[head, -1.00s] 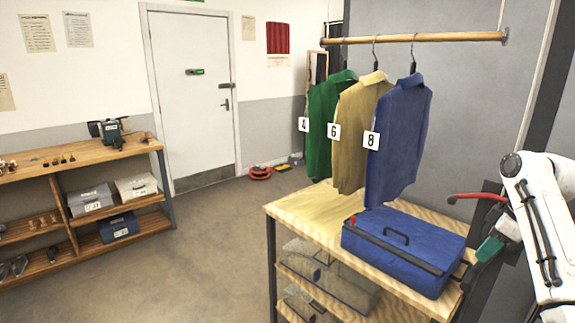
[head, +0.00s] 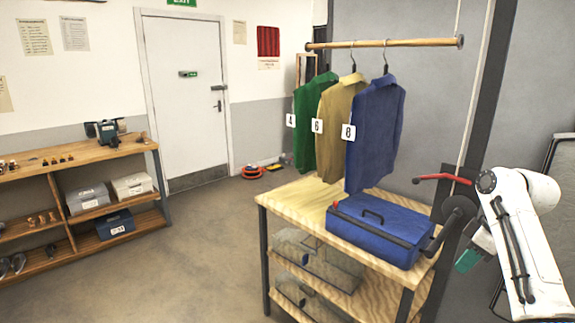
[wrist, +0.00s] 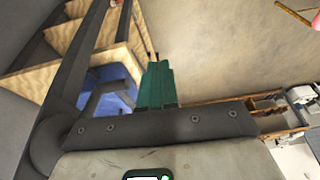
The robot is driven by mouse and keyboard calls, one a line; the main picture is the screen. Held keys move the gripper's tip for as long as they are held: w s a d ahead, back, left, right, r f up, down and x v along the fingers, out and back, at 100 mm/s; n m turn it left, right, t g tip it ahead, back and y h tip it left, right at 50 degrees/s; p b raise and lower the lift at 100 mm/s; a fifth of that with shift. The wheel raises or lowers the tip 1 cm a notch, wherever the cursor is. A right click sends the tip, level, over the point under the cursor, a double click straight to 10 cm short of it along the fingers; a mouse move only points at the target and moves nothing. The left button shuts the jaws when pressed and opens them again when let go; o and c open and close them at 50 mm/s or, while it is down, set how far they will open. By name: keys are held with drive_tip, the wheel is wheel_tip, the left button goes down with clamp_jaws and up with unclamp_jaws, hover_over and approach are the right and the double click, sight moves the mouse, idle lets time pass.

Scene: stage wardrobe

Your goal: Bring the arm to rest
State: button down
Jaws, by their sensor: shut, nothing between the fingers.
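My gripper (head: 467,260) has green fingers and is at the right of the head view, beside the right end of the wooden shelf table. In the wrist view its green fingers (wrist: 155,85) are together, with nothing between them. The white link of my arm rises at the right edge of the head view. A blue case (head: 378,230) lies on the table top (head: 295,196), left of my gripper. The case also shows as a blue patch beside the fingers in the wrist view (wrist: 92,88).
A red-handled lever (head: 440,178) and dark round parts stand close above my gripper. Green, tan and blue shirts (head: 375,130) hang from a wooden rail (head: 385,43) over the table. A shelf unit (head: 90,155) stands at the left. The floor (head: 180,255) between is clear.

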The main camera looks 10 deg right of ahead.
drive_tip(key=s+a+f+m, duration=0.2)
drive_tip(key=s+a+f, duration=0.55)
drive_tip(key=f, duration=0.25)
drive_tip(key=s+a+f+m, duration=0.2)
drive_tip(key=s+a+f, duration=0.55)
drive_tip(key=f, duration=0.35)
drive_tip(key=s+a+f+m+g+h, duration=0.1)
drive_tip(key=s+f+m, duration=0.1)
drive_tip(key=s, duration=1.1)
drive_tip(key=s+a+f+m+h, duration=0.1)
drive_tip(key=s+a, duration=0.1)
drive_tip(key=s, duration=1.1)
drive_tip(key=shift+a+f+m+g+h, duration=0.15)
drive_tip(key=shift+f+m+g+h, duration=0.15)
drive_tip(key=shift+f+m+g, duration=0.1)
